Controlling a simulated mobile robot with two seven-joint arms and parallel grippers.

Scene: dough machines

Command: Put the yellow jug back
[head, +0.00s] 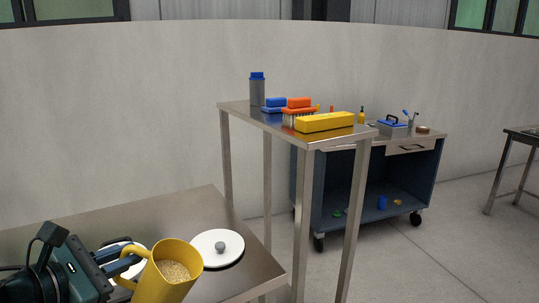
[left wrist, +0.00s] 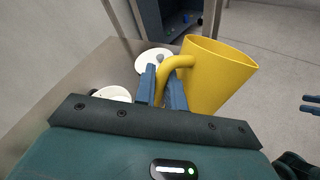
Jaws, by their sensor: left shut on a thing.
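The yellow jug (head: 167,274) is at the lower left of the head view, with grainy tan contents showing at its open top. My left gripper (head: 131,262) is shut on the jug's handle. In the left wrist view the jug (left wrist: 215,75) stands to the right of the fingers (left wrist: 163,88), and its handle passes between them. The jug is slightly tilted in the head view. Its base is cut off, so I cannot tell whether it touches anything. At the right edge of the left wrist view, dark gripper-like fingers (left wrist: 311,104) show, probably my right gripper; their opening is unclear.
A steel table (head: 190,205) carries a white round lid (head: 217,248) with a grey knob, close right of the jug. A white round thing is partly hidden behind my gripper. A taller steel table (head: 240,107) holds a yellow box, brushes and a grey bottle. A blue cart (head: 310,190) stands behind.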

